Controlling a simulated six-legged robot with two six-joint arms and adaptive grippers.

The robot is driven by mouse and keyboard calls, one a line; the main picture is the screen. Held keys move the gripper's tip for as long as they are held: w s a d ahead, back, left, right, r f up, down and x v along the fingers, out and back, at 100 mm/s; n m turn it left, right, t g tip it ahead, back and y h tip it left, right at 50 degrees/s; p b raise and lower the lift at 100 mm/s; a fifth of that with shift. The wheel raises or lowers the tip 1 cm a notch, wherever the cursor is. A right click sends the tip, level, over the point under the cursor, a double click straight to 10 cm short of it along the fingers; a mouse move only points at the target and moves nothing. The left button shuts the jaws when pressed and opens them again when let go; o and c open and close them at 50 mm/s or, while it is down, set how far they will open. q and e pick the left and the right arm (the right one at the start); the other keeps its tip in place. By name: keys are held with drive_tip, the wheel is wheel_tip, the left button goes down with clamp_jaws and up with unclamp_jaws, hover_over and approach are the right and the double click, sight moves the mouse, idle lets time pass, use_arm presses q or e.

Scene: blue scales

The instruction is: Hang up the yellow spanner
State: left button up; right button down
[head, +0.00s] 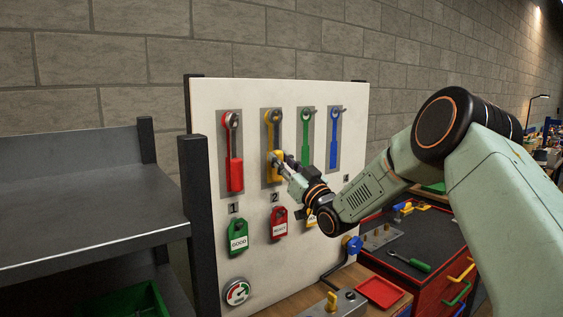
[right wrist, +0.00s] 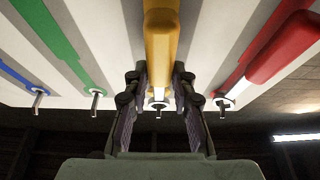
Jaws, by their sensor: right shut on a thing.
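The yellow spanner (head: 274,138) is upright against the white board, on the grey strip above the number 2, its ring end up at the peg. My right gripper (head: 277,160) is shut on its handle. In the right wrist view the yellow spanner (right wrist: 162,45) runs between the two fingers (right wrist: 159,112), with a metal peg tip (right wrist: 159,105) showing at its ring end. I cannot tell whether the ring is around the peg. My left gripper is not in view.
A dark shelf (head: 80,200) stands left; a red tool chest (head: 425,265) stands right.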

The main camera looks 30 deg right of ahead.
drive_tip(key=c, duration=1.4)
unclamp_jaws()
drive_tip(key=shift+s+d+r, duration=0.1)
drive_tip(key=shift+s+d, duration=0.1)
drive_tip(key=shift+d, duration=0.05)
drive_tip(key=o, duration=0.3)
drive_tip(key=shift+a, duration=0.25)
drive_tip(key=shift+o, duration=0.3)
drive_tip(key=shift+w+a, duration=0.1)
drive_tip(key=shift+a, duration=0.05)
drive_tip(key=shift+d, duration=0.3)
drive_tip(key=shift+a, duration=0.25)
drive_tip(key=shift+d, duration=0.25)
drive_tip(key=shift+a, duration=0.2)
